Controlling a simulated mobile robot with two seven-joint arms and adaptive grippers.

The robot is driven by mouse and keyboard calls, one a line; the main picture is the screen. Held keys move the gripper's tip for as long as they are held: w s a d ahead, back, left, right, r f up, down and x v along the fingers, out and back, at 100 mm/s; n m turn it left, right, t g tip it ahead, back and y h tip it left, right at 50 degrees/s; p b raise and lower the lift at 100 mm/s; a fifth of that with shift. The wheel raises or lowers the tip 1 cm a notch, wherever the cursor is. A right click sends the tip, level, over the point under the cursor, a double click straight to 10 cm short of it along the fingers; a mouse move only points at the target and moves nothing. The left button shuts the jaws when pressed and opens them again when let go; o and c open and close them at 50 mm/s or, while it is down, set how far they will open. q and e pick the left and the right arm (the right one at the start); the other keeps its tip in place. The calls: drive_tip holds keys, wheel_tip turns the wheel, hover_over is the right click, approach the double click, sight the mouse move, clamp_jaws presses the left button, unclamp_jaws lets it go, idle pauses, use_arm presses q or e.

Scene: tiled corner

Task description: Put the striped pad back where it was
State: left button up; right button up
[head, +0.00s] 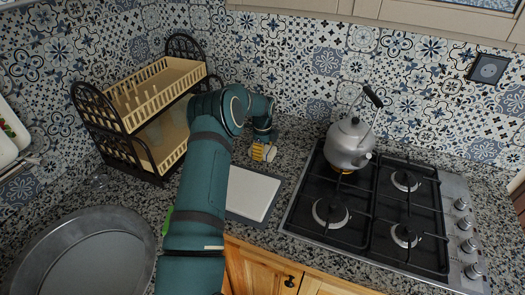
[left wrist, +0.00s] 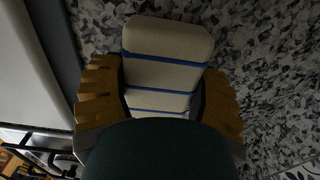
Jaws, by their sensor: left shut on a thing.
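The striped pad (left wrist: 165,62) is a cream block with rounded corners and thin blue stripes across it. In the left wrist view it sits between the two ochre, notched fingers of my left gripper (left wrist: 165,95), which is shut on it. In the head view my left gripper (head: 263,152) is low over the granite counter, just behind the white board. The pad is hard to make out there, largely hidden by the fingers. I cannot tell whether the pad touches the counter. My right gripper is not in view.
A white board with a grey edge (head: 250,194) lies in front of the gripper. The gas hob (head: 330,225) with a steel kettle (head: 349,145) stands to the right. A two-tier dish rack (head: 165,88) is at the left. A large round pan (head: 85,255) is at the front left.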

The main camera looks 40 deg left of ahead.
use_arm(q)
drive_tip(key=shift+f, duration=0.25)
drive_tip(key=o, duration=1.2)
drive_tip(key=shift+c, duration=0.2)
drive_tip(key=shift+r, duration=0.1)
wheel_tip(320, 180, up, 12)
drive_tip(key=shift+r+p, duration=0.15)
drive_tip(key=shift+p, duration=0.2)
